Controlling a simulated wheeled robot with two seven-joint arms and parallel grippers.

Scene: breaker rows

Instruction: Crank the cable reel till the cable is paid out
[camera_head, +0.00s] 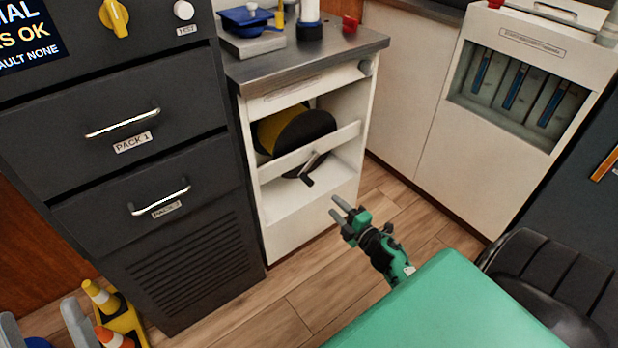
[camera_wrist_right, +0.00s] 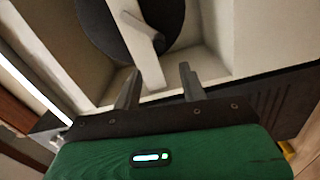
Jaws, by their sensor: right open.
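The cable reel (camera_head: 310,128), a drum with black flanges and a yellow band, sits in an open bay of the white cabinet (camera_head: 297,232). A white rail crosses in front of it. Its crank (camera_head: 313,163) has a grey arm and a black knob (camera_head: 308,181) pointing down. My right gripper (camera_head: 337,206) is open and empty, in front of the bay, below and right of the crank and apart from it. In the right wrist view the open fingers (camera_wrist_right: 158,76) point at the bay, with the reel's black disc (camera_wrist_right: 100,25) beyond. My left gripper is not in view.
A dark drawer unit (camera_head: 150,170) stands left of the bay. A grey worktop (camera_head: 300,58) with small items lies above it. A white panel with blue-lined slots (camera_head: 508,85) is at right. Cones (camera_head: 102,298) stand bottom left. Wooden floor (camera_head: 260,310) is free in front.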

